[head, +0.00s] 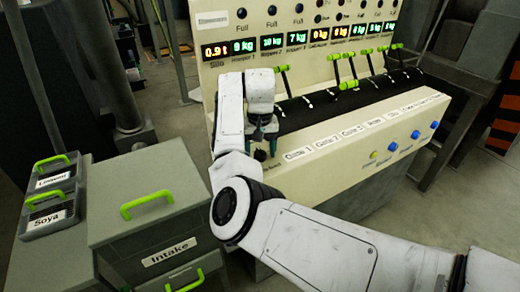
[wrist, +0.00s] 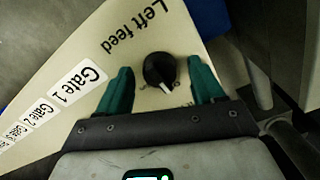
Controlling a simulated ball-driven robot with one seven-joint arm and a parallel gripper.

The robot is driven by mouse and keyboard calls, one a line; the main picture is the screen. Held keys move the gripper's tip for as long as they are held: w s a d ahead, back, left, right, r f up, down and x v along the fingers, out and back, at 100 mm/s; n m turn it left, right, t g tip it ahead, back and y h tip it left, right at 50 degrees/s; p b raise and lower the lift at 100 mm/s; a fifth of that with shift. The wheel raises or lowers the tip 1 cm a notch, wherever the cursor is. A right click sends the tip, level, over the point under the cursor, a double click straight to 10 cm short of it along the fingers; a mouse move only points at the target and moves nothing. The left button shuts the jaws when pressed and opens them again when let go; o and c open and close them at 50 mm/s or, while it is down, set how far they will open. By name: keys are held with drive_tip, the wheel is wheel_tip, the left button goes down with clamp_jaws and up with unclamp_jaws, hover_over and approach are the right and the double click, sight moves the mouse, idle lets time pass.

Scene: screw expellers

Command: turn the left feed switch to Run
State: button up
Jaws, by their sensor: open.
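The left feed switch (wrist: 159,68) is a round black knob on the cream panel, under upside-down "Left feed" lettering in the wrist view. Its white pointer mark points down in that view, toward my gripper's palm. The small position words around it are too small and partly covered to read. My gripper (wrist: 160,76) is open, with one green finger on each side of the knob and a gap at both sides. In the head view my gripper (head: 262,132) points down at the left end of the sloping panel. A dark knob (head: 260,155) shows just below its fingers.
Labels Gate 1 (head: 298,154) and others run right along the panel. Blue buttons (head: 415,134) are on the front. Green-handled levers (head: 283,69) stand behind, under lit hopper displays (head: 271,43). A grey Intake cabinet (head: 150,205) stands at left, with Soya (head: 47,218) and Linseed boxes beside it.

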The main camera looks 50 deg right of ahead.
drive_tip(key=shift+c, duration=0.5)
drive_tip(key=c, duration=1)
drive_tip(key=shift+o, duration=0.2)
drive_tip(key=shift+r+m+p, duration=0.1)
drive_tip(key=shift+m+p, duration=0.2)
drive_tip(key=shift+p, duration=0.1)
drive_tip(key=shift+r+m+p, duration=0.1)
drive_tip(key=shift+m+p, duration=0.4)
drive_tip(key=shift+m, duration=0.2)
drive_tip(key=m+p, duration=0.2)
drive_tip(key=m, duration=0.1)
drive_tip(key=m+p, duration=0.1)
drive_tip(key=m, duration=0.5)
drive_tip(key=shift+m+p, duration=0.4)
